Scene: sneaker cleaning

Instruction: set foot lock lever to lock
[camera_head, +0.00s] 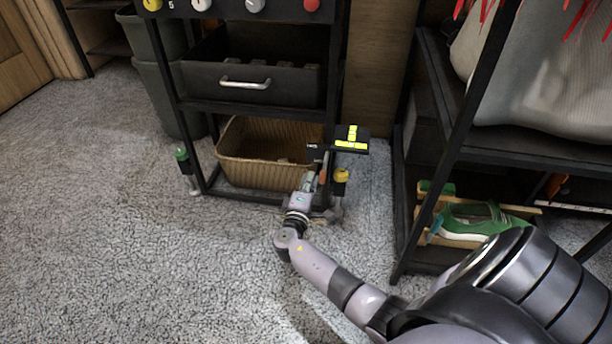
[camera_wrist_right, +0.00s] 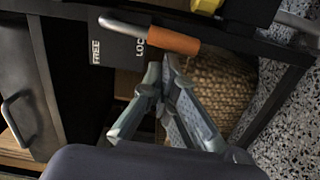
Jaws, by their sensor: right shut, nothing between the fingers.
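The foot lock lever is a metal rod with an orange grip (camera_wrist_right: 172,40) in the right wrist view. Behind it is a dark label plate (camera_wrist_right: 118,50) with FREE at its left and LOC readable at its right; the orange grip lies beside the LOC end. My right gripper (camera_wrist_right: 168,62) is shut and empty, its fingertips just below the orange grip; I cannot tell whether they touch it. In the head view my right gripper (camera_head: 309,182) is low at the rack's front right corner, by a black plate with yellow marks (camera_head: 351,142). My left gripper is not in view.
A wicker basket (camera_head: 248,166) sits on the rack's bottom level, under a dark drawer with a metal handle (camera_head: 245,84). A green-topped foot (camera_head: 183,165) is at the rack's left. A shelf at right holds a green sneaker (camera_head: 470,222). The carpet at left is clear.

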